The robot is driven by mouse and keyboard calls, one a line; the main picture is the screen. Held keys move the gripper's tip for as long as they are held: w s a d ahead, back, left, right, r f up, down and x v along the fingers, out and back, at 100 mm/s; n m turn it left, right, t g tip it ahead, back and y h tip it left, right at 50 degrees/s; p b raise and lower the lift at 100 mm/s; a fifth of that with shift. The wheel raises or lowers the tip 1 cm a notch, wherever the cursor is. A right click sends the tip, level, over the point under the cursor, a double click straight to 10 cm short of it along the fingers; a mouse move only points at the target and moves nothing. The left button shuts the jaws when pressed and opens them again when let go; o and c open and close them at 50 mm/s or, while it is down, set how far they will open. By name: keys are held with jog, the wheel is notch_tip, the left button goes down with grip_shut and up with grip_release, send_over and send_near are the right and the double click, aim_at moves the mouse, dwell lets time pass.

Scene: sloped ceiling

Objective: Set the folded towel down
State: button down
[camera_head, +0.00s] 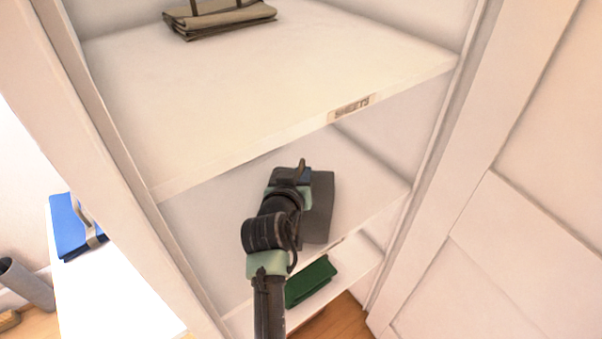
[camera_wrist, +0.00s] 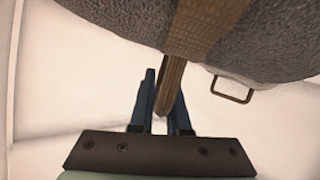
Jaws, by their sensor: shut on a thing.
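The folded towel (camera_head: 319,208) is dark grey and is inside the middle shelf bay. In the wrist view the grey towel (camera_wrist: 110,22) fills the top, with a brown strap (camera_wrist: 205,25) around it. My gripper (camera_wrist: 165,88) has its blue fingers closed on a brown tab of this strap. In the head view my gripper (camera_head: 303,177) is at the towel's left side, over the middle shelf (camera_head: 362,178). My arm hides part of the towel. I cannot tell whether the towel touches the shelf.
The upper shelf (camera_head: 260,90), with a label (camera_head: 351,108) on its edge, bears a folded brown bundle (camera_head: 220,18). A green folded cloth (camera_head: 311,283) lies on the lower shelf. A blue cloth (camera_head: 72,228) lies at left. The middle shelf is clear right of the towel.

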jog(key=shift+f, duration=0.2)
jog(key=c, duration=0.8)
grip_release()
jog(key=v, duration=1.2)
jog(key=shift+s+a+r, duration=0.1)
jog(key=shift+s+r, duration=0.05)
jog(key=shift+s, duration=0.2)
